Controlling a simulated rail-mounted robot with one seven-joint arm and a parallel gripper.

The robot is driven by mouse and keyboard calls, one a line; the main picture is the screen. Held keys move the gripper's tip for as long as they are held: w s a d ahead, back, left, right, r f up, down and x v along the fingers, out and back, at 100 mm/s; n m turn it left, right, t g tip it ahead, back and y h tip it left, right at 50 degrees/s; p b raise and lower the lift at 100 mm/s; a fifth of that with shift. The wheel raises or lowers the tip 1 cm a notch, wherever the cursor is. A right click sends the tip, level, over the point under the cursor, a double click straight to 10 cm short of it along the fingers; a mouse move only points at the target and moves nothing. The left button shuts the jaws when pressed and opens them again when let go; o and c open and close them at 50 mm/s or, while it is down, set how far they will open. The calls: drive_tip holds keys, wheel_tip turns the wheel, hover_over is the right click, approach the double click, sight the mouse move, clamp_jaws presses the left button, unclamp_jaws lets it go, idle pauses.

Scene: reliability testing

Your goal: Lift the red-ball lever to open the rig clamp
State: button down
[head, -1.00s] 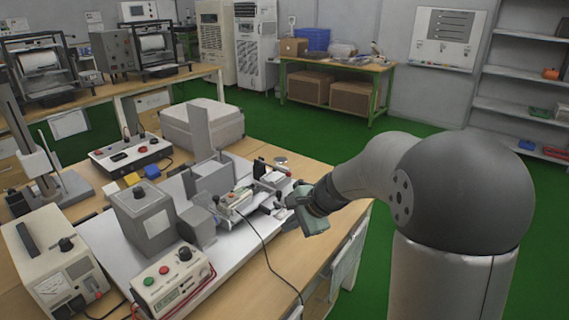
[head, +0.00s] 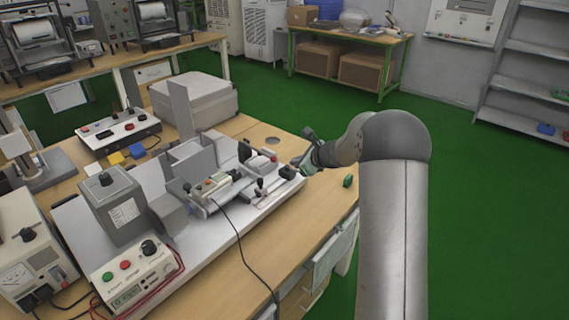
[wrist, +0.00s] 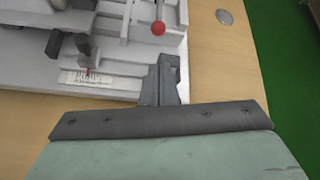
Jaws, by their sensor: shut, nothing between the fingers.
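The lever's red ball (wrist: 158,28) shows at the top middle of the wrist view, on the pale rig (wrist: 115,50). In the head view a small red spot (head: 274,159) at the rig's right end looks like the same ball. My gripper (wrist: 166,76) is shut and empty, its fingers at the rig's near edge, below the ball in the wrist view and apart from it. In the head view my gripper (head: 295,171) is beside the right end of the white base plate (head: 225,235). The lever's rod and the clamp's jaws are not clear.
A grey box (head: 118,207), a control unit with red and green buttons (head: 135,275) and a black cable (head: 243,255) are left of my gripper. A small green object (head: 348,181) lies on the wooden table (head: 310,230). Bare table lies along the right side.

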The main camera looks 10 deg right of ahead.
drive_tip(key=p+x, duration=0.1)
drive_tip(key=x, duration=0.8)
drive_tip(key=shift+w+a+f+p, duration=0.1)
drive_tip(key=shift+w+f+p, duration=0.2)
drive_tip(key=shift+p, duration=0.1)
drive_tip(key=shift+r, duration=0.15)
